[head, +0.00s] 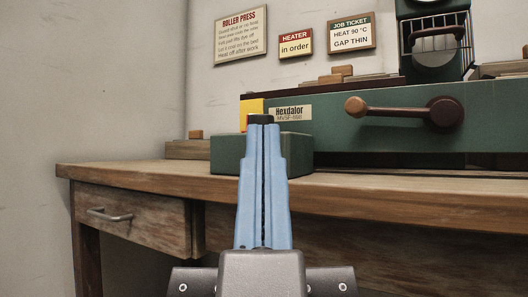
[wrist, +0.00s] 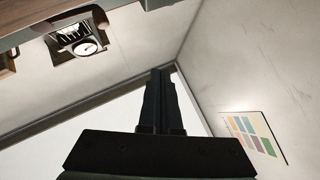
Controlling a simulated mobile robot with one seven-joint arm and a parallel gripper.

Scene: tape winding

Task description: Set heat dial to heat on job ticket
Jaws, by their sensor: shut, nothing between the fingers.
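The job ticket (head: 351,33) on the back wall reads "HEAT 90 °C" and "GAP THIN". The green roller press (head: 340,115) stands on the bench with a "Hexdalor" plate (head: 289,113) on its front. No heat dial can be made out for certain; a black piece (head: 260,119) shows at my fingertips, and I cannot tell whether it is a knob behind them. My gripper (head: 264,126) has blue fingers pointing up, pressed together and empty, in front of a low green box (head: 300,145). In the wrist view, my gripper (wrist: 161,72) appears as dark closed fingers.
A crank handle (head: 405,108) juts from the press front. A caged round gauge (head: 436,42) sits above and seems to show in the wrist view (wrist: 86,48). A yellow block (head: 249,108) is beside my fingertips. The wooden bench (head: 120,171) has a drawer. A colour chart (wrist: 253,134) hangs on a wall.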

